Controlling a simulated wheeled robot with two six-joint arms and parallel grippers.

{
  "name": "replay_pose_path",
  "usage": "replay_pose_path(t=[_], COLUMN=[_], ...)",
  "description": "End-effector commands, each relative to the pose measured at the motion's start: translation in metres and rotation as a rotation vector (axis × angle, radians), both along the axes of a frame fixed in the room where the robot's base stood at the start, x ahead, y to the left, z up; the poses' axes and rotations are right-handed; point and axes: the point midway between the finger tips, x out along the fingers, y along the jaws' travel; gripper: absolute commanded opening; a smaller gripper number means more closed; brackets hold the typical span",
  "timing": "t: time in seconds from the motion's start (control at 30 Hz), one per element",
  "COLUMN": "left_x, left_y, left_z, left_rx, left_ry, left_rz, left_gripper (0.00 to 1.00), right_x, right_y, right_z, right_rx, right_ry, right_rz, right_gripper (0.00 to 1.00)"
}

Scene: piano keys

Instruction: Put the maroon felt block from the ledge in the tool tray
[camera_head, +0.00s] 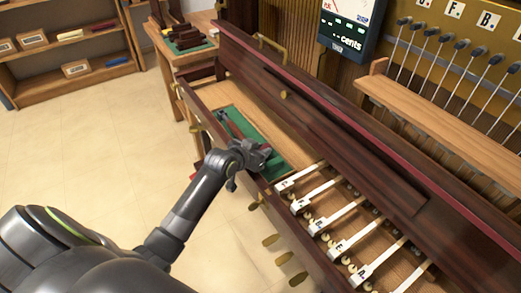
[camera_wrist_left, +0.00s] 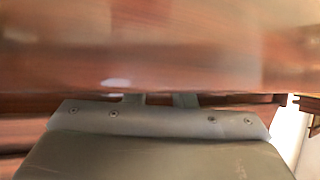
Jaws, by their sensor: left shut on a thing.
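My left gripper (camera_head: 262,156) is over the near side of the green-lined tray (camera_head: 277,157) in the piano's case. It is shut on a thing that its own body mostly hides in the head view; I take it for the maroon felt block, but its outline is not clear. In the left wrist view, two short grey fingers (camera_wrist_left: 159,100) point at a blurred reddish-brown surface that fills the upper half. I cannot tell whether the held thing touches the tray. A thin dark reddish piece (camera_head: 233,124) lies in the tray's far part. My right gripper is not in view.
White key levers (camera_head: 318,193) fill the case right of the tray. The case's front rail (camera_head: 211,124) and a dark wooden panel (camera_head: 330,120) flank the opening. A side table (camera_head: 166,62) with dark blocks stands at the back. The floor at left is clear.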

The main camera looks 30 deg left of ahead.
Motion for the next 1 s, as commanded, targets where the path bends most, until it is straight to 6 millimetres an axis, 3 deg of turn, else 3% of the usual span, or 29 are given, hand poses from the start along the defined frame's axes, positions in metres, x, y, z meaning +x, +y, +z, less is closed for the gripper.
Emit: replay_pose_path(t=[0.03, 0.07, 0.23, 0.63, 1.0], left_x=[0.0, 0.0, 0.0, -0.004, -0.06], left_y=[0.0, 0.0, 0.0, 0.001, 0.009], left_z=[-0.003, -0.003, -0.002, 0.004, 0.035], left_rx=[-0.001, -0.001, -0.001, 0.001, 0.002], left_ry=[0.001, 0.001, 0.001, 0.002, 0.002], left_rz=[0.0, 0.0, 0.0, 0.001, -0.001], left_gripper=[0.01, 0.24, 0.44, 0.44, 0.44], right_x=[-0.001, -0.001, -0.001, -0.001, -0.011], right_y=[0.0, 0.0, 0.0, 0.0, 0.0], right_z=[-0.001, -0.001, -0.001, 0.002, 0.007], right_rx=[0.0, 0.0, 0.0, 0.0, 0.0], right_ry=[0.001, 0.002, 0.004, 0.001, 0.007], right_rz=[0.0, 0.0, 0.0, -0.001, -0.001], right_gripper=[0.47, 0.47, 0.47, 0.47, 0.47])
